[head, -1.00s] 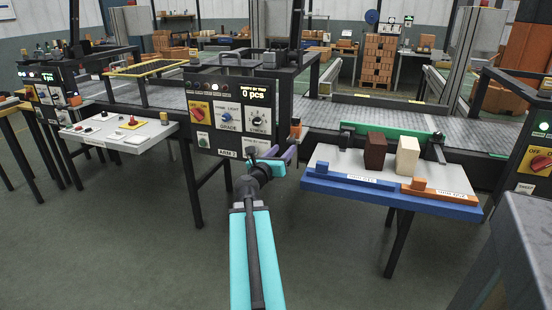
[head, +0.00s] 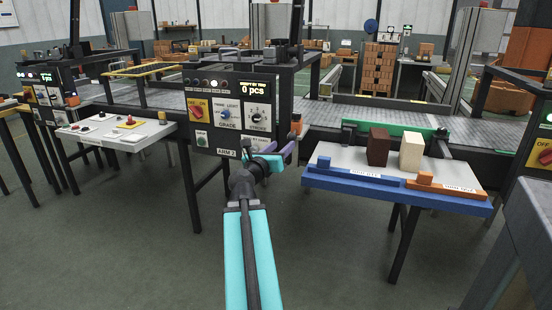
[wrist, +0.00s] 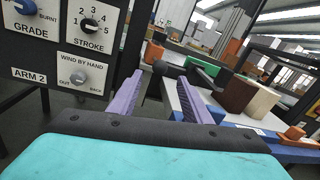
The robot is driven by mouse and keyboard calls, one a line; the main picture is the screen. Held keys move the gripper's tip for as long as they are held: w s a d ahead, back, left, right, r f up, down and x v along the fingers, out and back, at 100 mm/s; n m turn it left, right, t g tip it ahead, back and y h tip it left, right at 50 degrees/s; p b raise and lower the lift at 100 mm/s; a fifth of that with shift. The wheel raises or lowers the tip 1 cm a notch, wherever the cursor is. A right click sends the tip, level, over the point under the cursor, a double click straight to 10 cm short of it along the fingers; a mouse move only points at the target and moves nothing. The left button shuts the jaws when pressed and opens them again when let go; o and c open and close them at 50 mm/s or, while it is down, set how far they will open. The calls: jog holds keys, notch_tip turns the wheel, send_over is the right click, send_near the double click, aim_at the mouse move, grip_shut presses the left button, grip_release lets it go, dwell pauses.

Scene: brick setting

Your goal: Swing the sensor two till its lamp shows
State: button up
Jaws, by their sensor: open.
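The ARM 2 panel (head: 236,112) stands left of and behind my gripper (head: 278,156), with a row of small lamps (head: 212,83) along its top. An orange block (head: 296,124) sits at the panel's right edge; it also shows in the wrist view (wrist: 153,53), with a dark round part (wrist: 160,68) below it. No readable label marks sensor two, and I cannot tell whether this is it. In the wrist view my gripper (wrist: 158,96) is open, its two purple fingers apart with nothing between them. The orange block and dark part appear beyond the fingers.
A table edged in blue (head: 335,180) on the right holds a dark brown brick (head: 378,147) and a cream brick (head: 411,150). A green bar (head: 400,132) lies behind them. A grey conveyor (head: 345,115) runs behind the panel. A control desk (head: 112,132) stands left. Floor in front is clear.

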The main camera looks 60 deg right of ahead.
jog(key=shift+a+f+b, duration=0.15)
jog(key=shift+a+b, duration=1.25)
jog(key=shift+b, duration=2.75)
jog(key=shift+a+b, duration=0.3)
jog(key=shift+b, duration=0.45)
jog(key=shift+a+b, duration=0.2)
jog(key=shift+b, duration=0.1)
